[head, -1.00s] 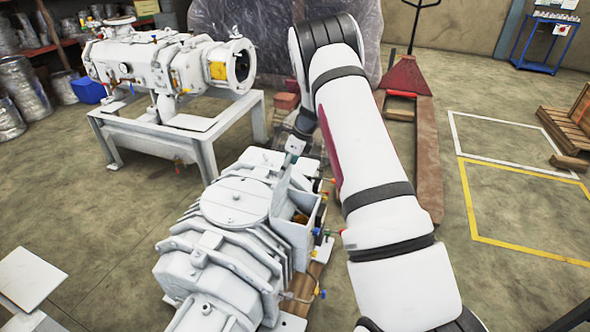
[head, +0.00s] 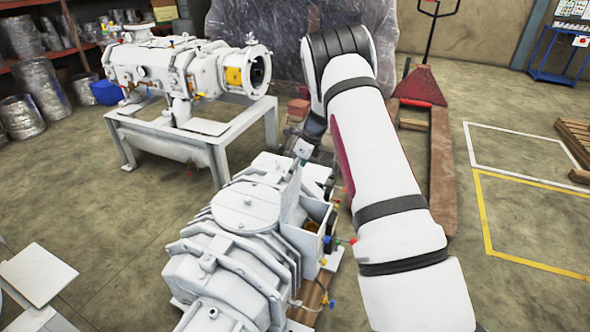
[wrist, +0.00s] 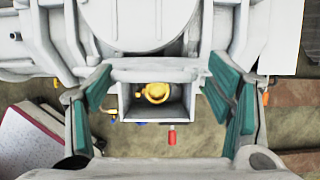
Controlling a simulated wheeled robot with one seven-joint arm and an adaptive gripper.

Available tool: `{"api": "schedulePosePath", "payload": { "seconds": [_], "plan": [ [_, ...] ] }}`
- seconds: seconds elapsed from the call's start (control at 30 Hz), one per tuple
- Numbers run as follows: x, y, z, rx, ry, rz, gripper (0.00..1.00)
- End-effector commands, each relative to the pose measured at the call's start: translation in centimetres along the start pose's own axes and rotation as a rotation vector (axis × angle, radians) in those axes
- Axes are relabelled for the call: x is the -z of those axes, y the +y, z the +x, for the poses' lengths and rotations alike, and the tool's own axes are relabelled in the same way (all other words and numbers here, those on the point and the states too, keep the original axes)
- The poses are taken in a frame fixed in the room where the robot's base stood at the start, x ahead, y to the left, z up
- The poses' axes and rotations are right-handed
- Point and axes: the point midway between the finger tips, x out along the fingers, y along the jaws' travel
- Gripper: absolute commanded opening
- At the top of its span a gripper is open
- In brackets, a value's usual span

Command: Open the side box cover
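The side box (head: 318,232) is on the right side of the near grey vacuum pump (head: 232,255). A flat upright plate, which looks like its cover (head: 291,210), stands along the pump side of the box. In the wrist view the side box (wrist: 187,107) is open toward the camera, with a brass fitting (wrist: 153,92) inside. My gripper (wrist: 160,75) is open, its teal-padded fingers apart on either side of the box, with nothing held.
Small coloured valve handles stick out beside the box, including a red one (wrist: 171,135). Another pump (head: 180,68) stands on a frame behind. A red pallet jack (head: 419,85) is beyond my arm. Open floor lies to the right.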

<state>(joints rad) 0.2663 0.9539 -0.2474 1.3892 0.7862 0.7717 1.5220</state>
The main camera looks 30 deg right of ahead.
Motion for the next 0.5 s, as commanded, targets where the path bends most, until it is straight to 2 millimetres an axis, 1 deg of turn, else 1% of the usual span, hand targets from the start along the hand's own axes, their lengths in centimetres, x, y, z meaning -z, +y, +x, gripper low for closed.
{"api": "schedulePosePath", "payload": {
  "seconds": [0.23, 0.33, 0.43, 0.5],
  "plan": [
    [0.1, 0.2, 0.1, -0.005, 0.003, 0.000, 0.73],
    [0.1, 0.2, -0.1, -0.006, 0.003, 0.000, 0.73],
    [0.1, 0.2, -1.0, -0.005, 0.002, 0.000, 0.73],
    [0.1, 0.2, -2.1, -0.005, 0.001, 0.000, 0.73]
  ]
}}
